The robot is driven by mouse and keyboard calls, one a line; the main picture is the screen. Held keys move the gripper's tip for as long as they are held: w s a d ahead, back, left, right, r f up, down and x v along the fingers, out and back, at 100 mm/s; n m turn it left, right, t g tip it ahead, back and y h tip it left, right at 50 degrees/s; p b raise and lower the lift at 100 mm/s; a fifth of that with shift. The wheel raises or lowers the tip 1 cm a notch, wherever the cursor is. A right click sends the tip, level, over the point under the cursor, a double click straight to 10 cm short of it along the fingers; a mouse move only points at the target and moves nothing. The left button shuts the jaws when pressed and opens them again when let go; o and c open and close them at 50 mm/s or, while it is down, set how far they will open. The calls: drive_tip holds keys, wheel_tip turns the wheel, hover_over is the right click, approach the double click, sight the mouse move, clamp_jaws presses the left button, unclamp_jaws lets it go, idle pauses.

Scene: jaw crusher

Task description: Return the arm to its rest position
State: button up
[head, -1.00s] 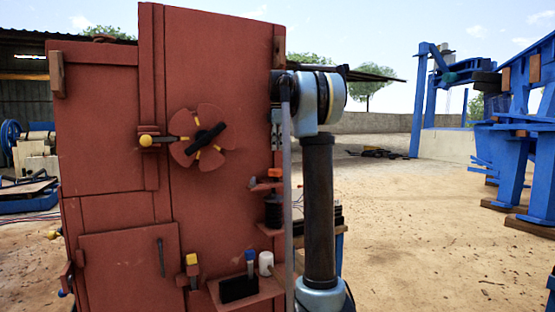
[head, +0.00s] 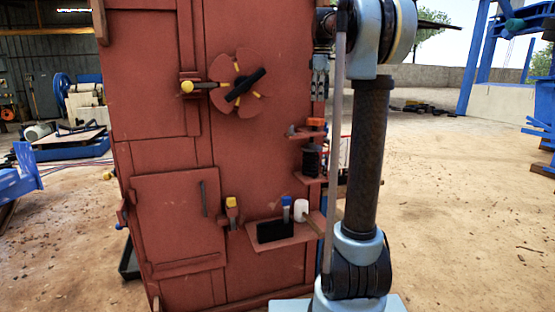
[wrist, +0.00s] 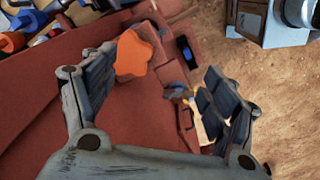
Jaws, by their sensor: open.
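My gripper (head: 320,72) hangs at the right edge of a red metal cabinet (head: 262,170) in the head view, level with the cabinet's round red handwheel. In the wrist view my gripper (wrist: 158,68) has its two jointed fingers spread apart with nothing held between them. An orange knob (wrist: 133,55) shows beside the left finger, beyond it; I cannot tell whether they touch. My arm stands upright to the right of the cabinet, with its elbow at the top.
A handwheel (head: 238,85) and a yellow-tipped lever (head: 188,87) stick out of the cabinet front. A small shelf (head: 285,233) holds a black box and a white cylinder (head: 301,210). Blue machinery (head: 540,110) stands far right. Sandy ground (head: 465,200) right of my arm is open.

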drive_tip(key=s+f+m+t, duration=0.2)
drive_tip(key=s+f+m, duration=1.1)
drive_tip(key=s+f, duration=2.5)
drive_tip(key=shift+s+a+f, duration=0.2)
drive_tip(key=shift+a+f, duration=0.15)
drive_tip(key=shift+f, duration=0.4)
drive_tip(key=shift+w+f, duration=0.2)
drive_tip(key=shift+w, duration=0.25)
drive_tip(key=shift+c, duration=0.5)
